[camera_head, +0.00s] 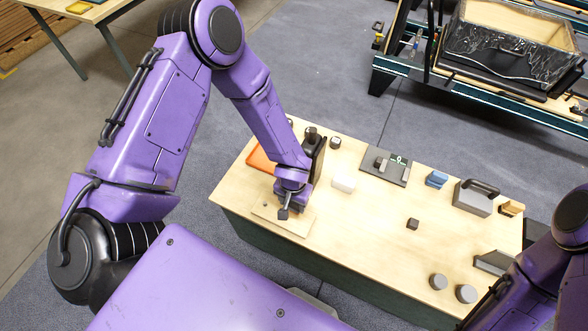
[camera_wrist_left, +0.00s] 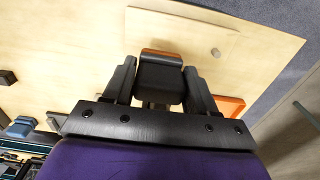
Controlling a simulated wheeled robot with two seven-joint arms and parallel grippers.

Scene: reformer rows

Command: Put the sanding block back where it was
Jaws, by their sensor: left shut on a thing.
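My left gripper (camera_head: 288,203) is low over the near left part of the workbench, above a pale wooden board (camera_head: 302,222). In the left wrist view the gripper (camera_wrist_left: 160,75) is shut on the sanding block (camera_wrist_left: 160,82), a dark block with an orange-brown strip along its far edge. The board (camera_wrist_left: 190,30) with a small round knob lies just beyond the block. I cannot tell whether the block touches the board. In the head view the gripper mostly hides the block. My right arm shows at the lower right, but its gripper is out of view.
An orange tray (camera_head: 259,159) and a dark upright object (camera_head: 315,146) are close to my left wrist. A white block (camera_head: 344,184) lies to its right. A dark grey plate (camera_head: 385,167), blue block (camera_head: 436,179) and grey handled box (camera_head: 473,198) stand farther right.

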